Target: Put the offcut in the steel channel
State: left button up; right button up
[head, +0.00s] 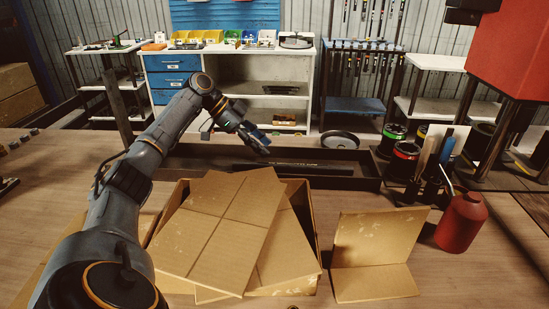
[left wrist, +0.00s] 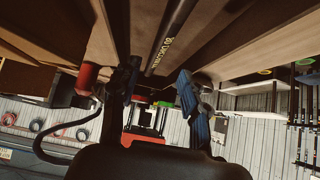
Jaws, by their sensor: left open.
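The steel channel (head: 368,180) is a long dark trough lying across the table behind the cardboard box. A black hose piece (head: 300,168), which looks like the offcut, lies lengthwise in it. The left wrist view shows the hose (left wrist: 172,38) with yellow lettering, between the channel's long walls. My left gripper (head: 261,147) hangs over the channel near the hose's left part. In the left wrist view its fingers (left wrist: 160,88) are apart, with nothing seen gripped between them. The hose shows beyond the fingers, apart from them as far as I can tell. My right gripper is not in view.
An open cardboard box (head: 308,215) with loose flaps stands in front of the channel. A folded cardboard piece (head: 375,250) and a red bottle (head: 462,222) are to the right. Cable spools (head: 392,138) and a red machine (head: 510,50) stand at the back right.

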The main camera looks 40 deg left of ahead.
pick_arm(q)
jog(key=shift+v, duration=1.85)
jog(key=shift+d+f, duration=0.1)
